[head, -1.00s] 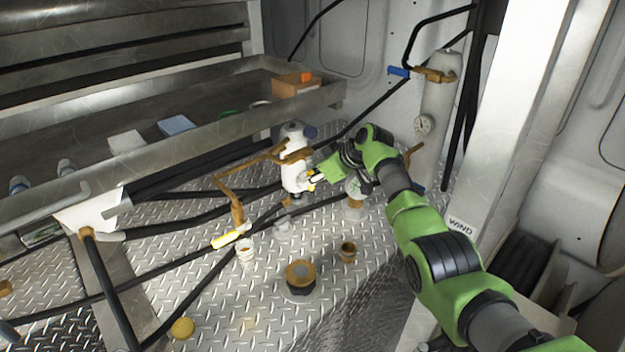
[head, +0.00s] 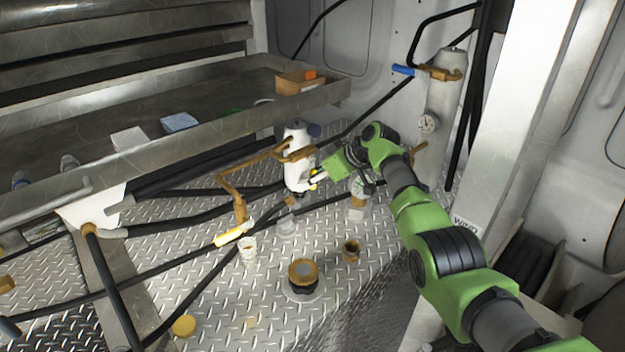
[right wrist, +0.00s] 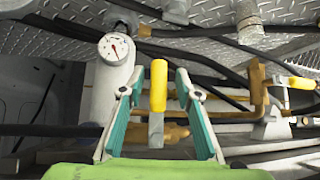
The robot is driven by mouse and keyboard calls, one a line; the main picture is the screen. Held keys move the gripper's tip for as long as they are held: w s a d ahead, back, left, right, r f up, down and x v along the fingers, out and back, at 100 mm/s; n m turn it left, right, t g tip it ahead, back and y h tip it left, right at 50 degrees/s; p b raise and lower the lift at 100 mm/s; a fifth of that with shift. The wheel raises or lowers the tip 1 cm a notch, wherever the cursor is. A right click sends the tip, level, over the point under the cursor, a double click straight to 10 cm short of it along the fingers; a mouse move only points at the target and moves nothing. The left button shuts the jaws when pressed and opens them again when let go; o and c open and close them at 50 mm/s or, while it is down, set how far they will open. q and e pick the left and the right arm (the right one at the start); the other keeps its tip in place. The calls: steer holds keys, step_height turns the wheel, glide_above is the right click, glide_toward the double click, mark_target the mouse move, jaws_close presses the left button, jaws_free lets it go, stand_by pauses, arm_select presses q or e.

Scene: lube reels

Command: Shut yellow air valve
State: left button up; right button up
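A yellow valve handle (right wrist: 158,85) stands between the two teal fingers of my right gripper (right wrist: 155,97) in the right wrist view, with a gap on both sides. The fingers are open around it. In the head view my right gripper (head: 320,178) is beside the white cylinder (head: 297,165), and only a bit of yellow shows there. A second yellow handle (head: 232,235) lies on brown pipework to the left; it also shows in the right wrist view (right wrist: 301,83). My left gripper is out of view.
A pressure gauge (right wrist: 114,47) on a white cylinder is close to the fingers. A blue-handled valve (head: 403,70) is at the back. Black hoses cross the diamond-plate floor (head: 215,310). A metal shelf (head: 200,137) is at left and a white post (head: 520,110) at right.

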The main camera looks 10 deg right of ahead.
steer(key=shift+d+r, duration=0.1)
steer(key=v, duration=1.1)
steer(key=shift+s+d+r, duration=0.2)
steer(key=shift+s+d, duration=0.05)
